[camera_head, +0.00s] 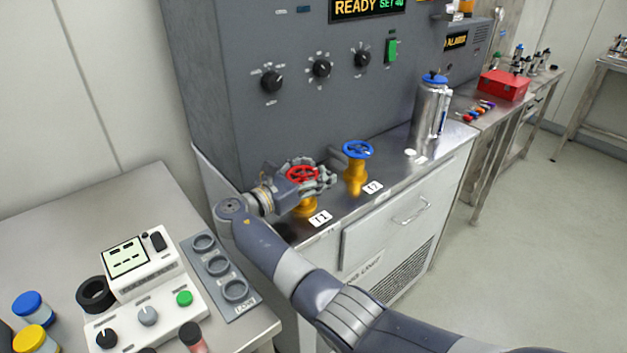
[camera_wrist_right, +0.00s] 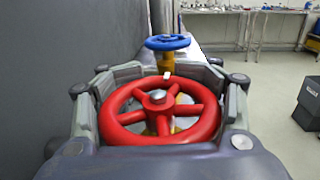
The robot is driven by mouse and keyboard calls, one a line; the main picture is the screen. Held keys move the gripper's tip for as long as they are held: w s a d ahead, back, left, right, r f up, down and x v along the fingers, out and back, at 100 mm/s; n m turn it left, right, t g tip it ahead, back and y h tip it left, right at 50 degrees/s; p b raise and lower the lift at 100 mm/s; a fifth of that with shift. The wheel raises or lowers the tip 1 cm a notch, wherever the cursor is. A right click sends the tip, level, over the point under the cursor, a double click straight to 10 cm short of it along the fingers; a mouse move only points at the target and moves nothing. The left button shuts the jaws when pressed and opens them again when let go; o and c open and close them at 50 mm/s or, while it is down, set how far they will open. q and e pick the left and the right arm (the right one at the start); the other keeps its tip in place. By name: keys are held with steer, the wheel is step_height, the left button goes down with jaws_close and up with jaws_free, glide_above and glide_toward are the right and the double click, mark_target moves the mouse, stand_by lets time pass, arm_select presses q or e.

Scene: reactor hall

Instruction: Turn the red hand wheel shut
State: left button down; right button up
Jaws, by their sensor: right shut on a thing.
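The red hand wheel (camera_head: 302,174) sits on a yellow valve body (camera_head: 305,210) behind the label "T1" on the steel counter. In the right wrist view the wheel (camera_wrist_right: 160,110) fills the middle, with its spokes and hub showing. My right gripper (camera_head: 318,177) is shut on the red wheel, its grey fingers around the rim on both sides. The fingers also show in the right wrist view (camera_wrist_right: 162,78), left and right of the rim. My left gripper is in neither view.
A blue hand wheel (camera_head: 357,150) on a yellow valve stands close by at right, behind the label "T2". The dark cabinet (camera_head: 250,110) rises right behind the valves. A steel flask (camera_head: 430,110) stands farther right. A control box (camera_head: 145,290) is on the left table.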

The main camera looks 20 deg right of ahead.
steer(key=shift+o, duration=0.2)
steer(key=shift+s+f+m+g+h+b, duration=0.15)
steer(key=shift+s+m+g+h+b, duration=0.1)
steer(key=shift+m+g+b, duration=0.25)
steer(key=shift+s+f+m+g+h+b, duration=0.1)
steer(key=shift+m+g+h+b, duration=0.2)
steer(key=shift+g+b, duration=0.35)
steer(key=shift+g, duration=0.25)
steer(key=o, duration=1.1)
steer(key=shift+r, duration=0.1)
steer(key=shift+o, duration=0.2)
steer(key=shift+r, duration=0.1)
steer(key=shift+d+r, duration=0.1)
step_height(320, 180, up, 10)
